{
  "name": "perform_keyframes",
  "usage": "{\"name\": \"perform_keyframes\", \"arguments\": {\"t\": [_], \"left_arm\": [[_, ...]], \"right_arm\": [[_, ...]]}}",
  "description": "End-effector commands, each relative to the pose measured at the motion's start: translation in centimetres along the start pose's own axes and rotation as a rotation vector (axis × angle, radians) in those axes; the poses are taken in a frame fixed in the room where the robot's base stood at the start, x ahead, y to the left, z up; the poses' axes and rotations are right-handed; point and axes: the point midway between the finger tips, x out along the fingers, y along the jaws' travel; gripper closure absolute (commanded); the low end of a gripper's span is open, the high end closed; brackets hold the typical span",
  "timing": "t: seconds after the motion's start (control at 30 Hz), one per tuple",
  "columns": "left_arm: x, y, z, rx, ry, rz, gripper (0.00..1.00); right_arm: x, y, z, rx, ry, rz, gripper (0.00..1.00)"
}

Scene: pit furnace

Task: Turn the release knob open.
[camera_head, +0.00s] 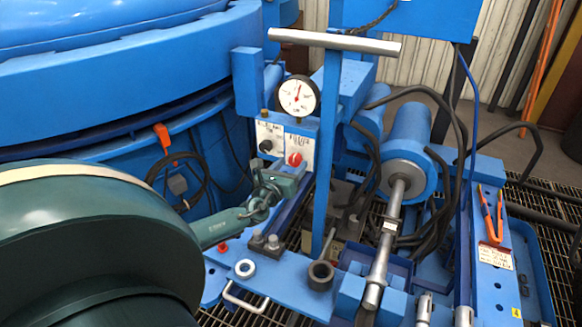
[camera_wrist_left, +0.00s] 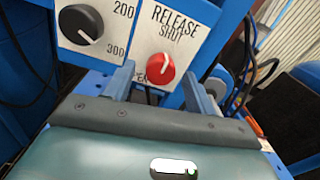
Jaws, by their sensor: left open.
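The release knob (camera_head: 294,159) is a small red dial on a white plate below the round gauge. In the left wrist view the red knob (camera_wrist_left: 160,69) has a white pointer line tilted up and slightly right, toward the word SHUT under RELEASE. My left gripper (camera_head: 290,174) is just below and in front of the plate in the head view. In the left wrist view its two fingers stand apart, one on each side of the knob as seen from there. I cannot tell whether they touch the knob. Part of the lower label is hidden by the gripper.
A black knob (camera_wrist_left: 81,24) with 200 and 300 marks sits left of the red one. The gauge (camera_head: 298,96) is above. A blue post with a grey crossbar (camera_head: 335,41) stands close on the right. The blue furnace (camera_head: 130,75) fills the left.

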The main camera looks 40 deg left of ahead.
Motion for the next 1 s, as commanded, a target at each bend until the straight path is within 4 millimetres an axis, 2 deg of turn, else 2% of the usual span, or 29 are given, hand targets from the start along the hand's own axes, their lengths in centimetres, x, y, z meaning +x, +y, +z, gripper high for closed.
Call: {"name": "perform_keyframes", "arguments": {"t": [0.37, 0.9, 1.0], "left_arm": [[0.52, -0.03, -0.02, 0.001, 0.001, -0.001, 0.45], [0.5, 0.0, 0.0, 0.001, 0.001, 0.0, 0.89], [0.49, 0.0, -0.02, -0.001, 0.001, 0.0, 0.89]], "right_arm": [[-0.29, 0.01, 0.33, 0.002, -0.004, 0.002, 1.0], [-0.27, 0.04, 0.18, 0.001, -0.001, 0.003, 1.0], [-0.18, 0.07, 0.05, 0.0, 0.003, 0.003, 1.0]]}}
